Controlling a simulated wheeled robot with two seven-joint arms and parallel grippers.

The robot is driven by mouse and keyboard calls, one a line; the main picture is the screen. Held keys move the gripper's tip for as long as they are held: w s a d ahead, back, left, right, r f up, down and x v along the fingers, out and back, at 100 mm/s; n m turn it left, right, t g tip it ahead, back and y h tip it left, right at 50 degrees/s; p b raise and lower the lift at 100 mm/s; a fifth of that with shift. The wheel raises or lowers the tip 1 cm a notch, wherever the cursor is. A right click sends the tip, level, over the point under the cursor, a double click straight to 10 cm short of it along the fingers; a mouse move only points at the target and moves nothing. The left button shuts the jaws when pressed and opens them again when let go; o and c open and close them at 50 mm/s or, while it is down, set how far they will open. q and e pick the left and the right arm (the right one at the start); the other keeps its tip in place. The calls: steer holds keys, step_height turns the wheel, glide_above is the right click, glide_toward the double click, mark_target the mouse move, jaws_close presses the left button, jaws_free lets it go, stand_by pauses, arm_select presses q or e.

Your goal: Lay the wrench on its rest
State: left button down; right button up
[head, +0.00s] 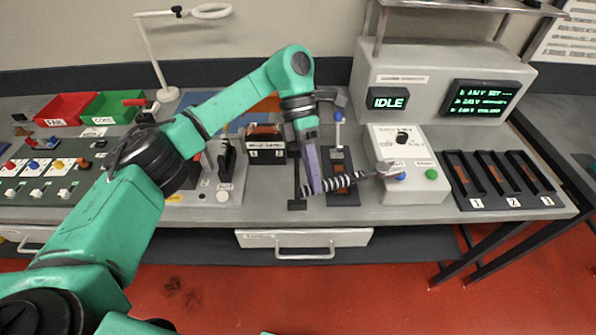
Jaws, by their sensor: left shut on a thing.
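My left gripper (316,186) reaches in from the left, pointing down over the front of the bench. It is shut on the wrench (345,182), gripping it by its black-and-white striped handle. The wrench lies roughly level across the picture, its grey metal head pointing right. The head overlaps the front of the white button box, and I cannot tell the gap between them. A thin dark post on a small black foot (297,204) stands just left of the gripper. It may be part of the wrench's rest, but I cannot tell. My right gripper is not in view.
The button box (428,177) has a black knob and blue and green buttons. A tray with numbered slots (497,182) is at the right. Behind stands a grey tester reading IDLE (388,98). Red (60,109) and green (112,107) bins are at the back left.

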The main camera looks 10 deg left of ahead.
arm_select(q)
steer(key=w+a+r+n+t+h+b, duration=0.1)
steer(key=w+a+r+n+t, duration=0.15)
steer(key=r+n+t, duration=0.35)
steer(key=w+a+r+n+t+h, duration=0.2)
steer(key=a+r+n, duration=0.2)
steer(key=n, duration=0.4)
steer(key=f+p, duration=0.1)
steer(key=f, duration=0.5)
steer(key=f+p, duration=0.1)
steer(key=f, duration=0.5)
steer(key=f+p, duration=0.1)
steer(key=f, duration=0.6)
steer(key=shift+d, duration=0.3)
steer(key=shift+f, duration=0.3)
steer(key=c, duration=0.7)
jaws_free()
steer(key=shift+o, duration=0.2)
